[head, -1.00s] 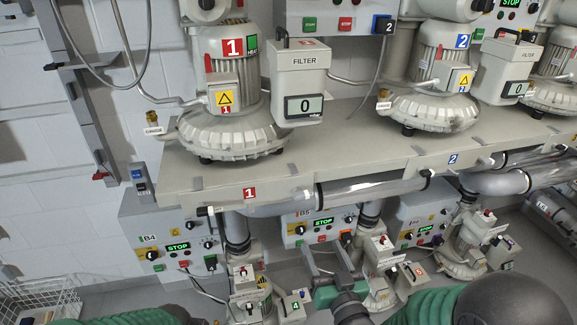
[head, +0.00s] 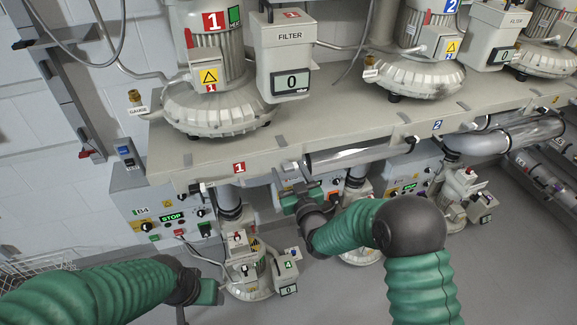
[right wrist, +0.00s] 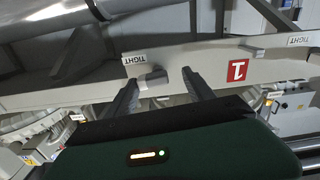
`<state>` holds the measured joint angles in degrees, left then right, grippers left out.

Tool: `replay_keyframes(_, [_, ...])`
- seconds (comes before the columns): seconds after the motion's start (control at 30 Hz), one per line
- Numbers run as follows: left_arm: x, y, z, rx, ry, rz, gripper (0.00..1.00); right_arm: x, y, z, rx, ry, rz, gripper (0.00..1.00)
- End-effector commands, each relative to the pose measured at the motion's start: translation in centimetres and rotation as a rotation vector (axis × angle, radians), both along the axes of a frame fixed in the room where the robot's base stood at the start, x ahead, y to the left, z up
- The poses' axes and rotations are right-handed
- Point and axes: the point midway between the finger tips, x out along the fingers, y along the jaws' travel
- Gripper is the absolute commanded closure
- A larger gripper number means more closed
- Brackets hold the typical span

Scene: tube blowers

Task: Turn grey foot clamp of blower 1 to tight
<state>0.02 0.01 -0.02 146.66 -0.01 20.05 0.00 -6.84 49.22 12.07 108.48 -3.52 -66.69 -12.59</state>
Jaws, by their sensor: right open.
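Blower 1 (head: 215,100) stands on a beige shelf, with a red "1" plate (head: 239,168) on the shelf's front edge. My right gripper (head: 290,172) is at that edge, right of the plate. In the right wrist view, a grey foot clamp (right wrist: 153,78) sits on the edge beside a "TIGHT" label (right wrist: 134,60). My open right fingers (right wrist: 160,84) lie on either side of it, with no clear grip. A second grey clamp (right wrist: 258,52) is farther right there, beyond the upside-down plate. My left gripper (head: 207,291) is low at left; its jaws are unclear.
Clear pipes (head: 350,157) run under the shelf, close to my right gripper. A small blower (head: 245,275) and the B4 control box (head: 160,215) stand below. A filter box (head: 284,55) stands on the shelf. The floor at lower right is free.

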Motion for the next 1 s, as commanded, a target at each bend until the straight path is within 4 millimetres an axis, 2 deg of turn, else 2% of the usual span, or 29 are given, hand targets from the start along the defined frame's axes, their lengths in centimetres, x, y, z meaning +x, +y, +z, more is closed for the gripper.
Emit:
replay_keyframes(0.1, [0.0,0.0,0.2,0.0,0.0,0.0,0.38,0.7,0.0,0.0,0.002,0.001,-0.001,0.38])
replay_keyframes(0.33, [0.0,0.0,0.2,0.0,0.0,-0.001,0.38,0.9,0.1,-0.1,0.001,0.001,-0.001,0.38])
replay_keyframes(0.8, [0.0,0.0,0.2,0.0,0.0,0.0,0.38,0.9,0.3,0.0,0.001,-0.002,0.0,1.0])
replay_keyframes(0.9, [0.0,0.0,0.0,0.0,0.0,0.0,0.38,0.9,0.3,0.0,0.005,-0.002,0.001,1.0])
replay_keyframes(1.0, [0.0,0.0,-1.1,0.0,0.0,-0.001,0.38,0.9,0.3,-0.3,0.045,0.008,0.0,1.0])
